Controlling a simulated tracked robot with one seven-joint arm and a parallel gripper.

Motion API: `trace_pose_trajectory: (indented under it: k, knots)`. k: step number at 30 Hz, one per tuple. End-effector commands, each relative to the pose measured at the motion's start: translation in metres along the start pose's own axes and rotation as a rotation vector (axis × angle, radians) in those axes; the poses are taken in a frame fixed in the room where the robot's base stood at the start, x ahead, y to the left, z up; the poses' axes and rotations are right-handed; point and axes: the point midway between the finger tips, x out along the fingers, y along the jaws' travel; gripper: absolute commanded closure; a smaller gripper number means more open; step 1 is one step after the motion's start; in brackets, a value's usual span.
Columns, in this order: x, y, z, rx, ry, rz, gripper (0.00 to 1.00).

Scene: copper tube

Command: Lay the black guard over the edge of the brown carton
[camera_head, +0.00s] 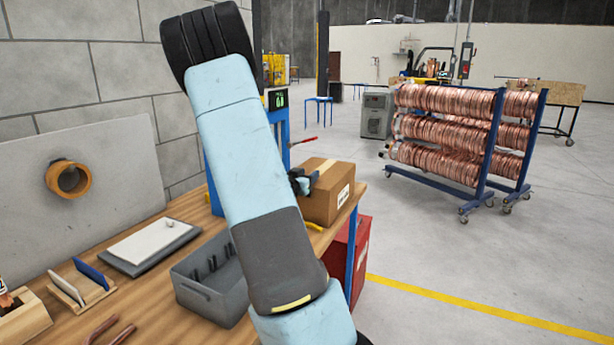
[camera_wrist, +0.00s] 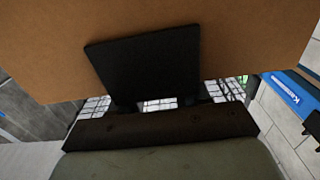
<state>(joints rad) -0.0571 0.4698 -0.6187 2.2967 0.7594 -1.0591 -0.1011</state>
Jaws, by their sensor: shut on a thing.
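The brown carton (camera_head: 328,205) stands closed on the far right end of the workbench, with a tape strip along its top and a white label on its right side. My gripper (camera_wrist: 162,103) is shut on the black guard (camera_wrist: 148,62), a flat dark plate that shows in front of the carton's brown face (camera_wrist: 45,50) in the wrist view. In the head view my gripper (camera_head: 302,183) is at the carton's left upper side, partly behind my arm. I cannot tell whether the guard touches the carton or sits over its edge.
A grey bin (camera_head: 205,292) stands on the wooden bench (camera_head: 180,322), beside a grey-white flat pad (camera_head: 150,243) and a small wooden rack (camera_head: 80,288). A red cabinet (camera_head: 345,262) is beside the bench. A copper coil rack (camera_head: 465,130) stands on the open floor.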

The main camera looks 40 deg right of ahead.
Motion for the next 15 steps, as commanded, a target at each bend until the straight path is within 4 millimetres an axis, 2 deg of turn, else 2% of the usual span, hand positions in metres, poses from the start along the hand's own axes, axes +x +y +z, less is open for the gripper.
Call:
trace_pose_trajectory:
  k: [14, 15]
  knots:
    - [-0.0014, 0.0005, -0.0003, 0.001, 0.001, 0.000, 0.84]
    - [-0.0014, 0.0005, -0.0002, 0.001, 0.001, -0.001, 0.52]
